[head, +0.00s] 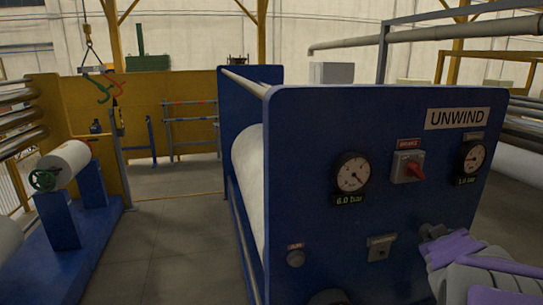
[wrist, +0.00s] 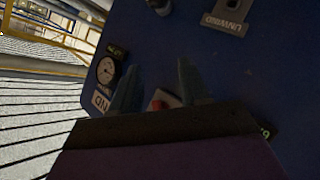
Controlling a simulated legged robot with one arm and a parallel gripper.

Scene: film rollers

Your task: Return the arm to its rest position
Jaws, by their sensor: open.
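My arm, purple and grey, reaches in from the lower right of the head view. My gripper (head: 432,232) is in front of the lower right of the blue unwind panel (head: 320,130). In the wrist view my gripper (wrist: 157,66) is open, with two dark fingers apart and nothing held. The red brake knob (head: 414,170) on its grey plate is above and left of my gripper in the head view. It also shows in the wrist view (wrist: 157,104), low between the fingers and partly hidden by the gripper body. I cannot tell whether the fingers touch the panel.
The panel carries a left gauge (head: 351,173), a right gauge (head: 473,157), a grey switch plate (head: 380,248) and a round button (head: 296,258). A white roll (head: 248,180) sits behind the panel. Grey floor (head: 170,240) is open to the left, before a blue stand (head: 62,218).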

